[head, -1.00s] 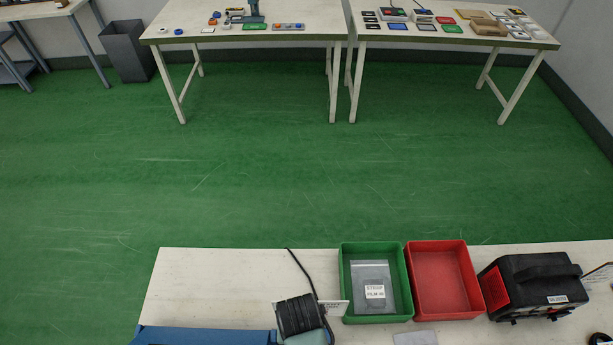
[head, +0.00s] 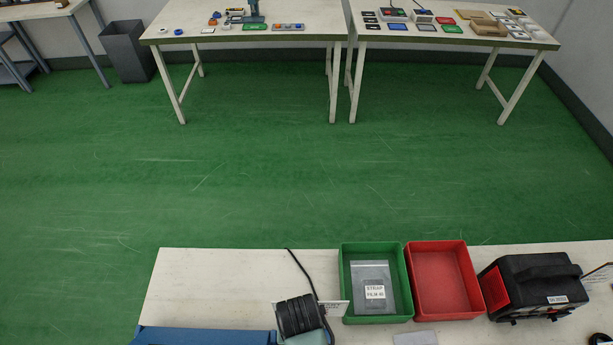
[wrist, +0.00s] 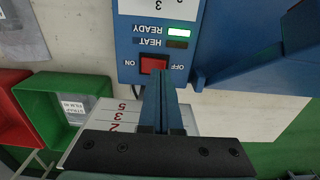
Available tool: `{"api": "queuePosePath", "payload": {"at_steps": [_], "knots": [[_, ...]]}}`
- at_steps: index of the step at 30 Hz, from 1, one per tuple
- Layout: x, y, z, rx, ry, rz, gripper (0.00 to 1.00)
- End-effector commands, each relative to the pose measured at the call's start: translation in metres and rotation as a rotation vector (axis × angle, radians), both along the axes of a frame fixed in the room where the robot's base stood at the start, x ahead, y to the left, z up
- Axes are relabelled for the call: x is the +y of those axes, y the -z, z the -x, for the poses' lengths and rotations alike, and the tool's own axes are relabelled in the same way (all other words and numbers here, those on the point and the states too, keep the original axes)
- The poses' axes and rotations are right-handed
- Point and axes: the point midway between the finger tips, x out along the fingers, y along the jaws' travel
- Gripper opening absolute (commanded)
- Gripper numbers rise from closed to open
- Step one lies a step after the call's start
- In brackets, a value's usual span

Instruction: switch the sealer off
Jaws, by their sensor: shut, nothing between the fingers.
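The blue sealer's panel (wrist: 208,68) fills the upper middle of the wrist view, with its printing upside down. Its red rocker switch (wrist: 153,65) lies between the printed ON at left and OFF at right. The READY lamp (wrist: 179,32) glows pale green, and the HEAT lamp (wrist: 177,44) looks dark. My gripper (wrist: 162,76) is shut and empty, its tips at the switch's lower right edge. I cannot tell whether they touch it, and the fingers hide part of the panel below. A blue surface at the bottom left of the head view (head: 205,336) looks like the sealer.
A green bin (head: 404,285) holding a bagged STRAP FILM item stands beside an empty red bin (head: 440,280) on the near table. A black device with a handle (head: 535,287) stands further right. A white numbered card (wrist: 105,117) lies behind my fingers in the wrist view.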

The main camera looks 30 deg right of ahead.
Motion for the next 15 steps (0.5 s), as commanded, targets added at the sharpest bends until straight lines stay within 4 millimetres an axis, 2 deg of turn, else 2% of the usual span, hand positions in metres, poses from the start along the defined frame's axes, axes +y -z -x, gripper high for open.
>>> {"api": "queuePosePath", "payload": {"at_steps": [15], "knots": [[0.0000, 0.0040, 0.0000, 0.000, 0.000, 0.000, 0.00]]}}
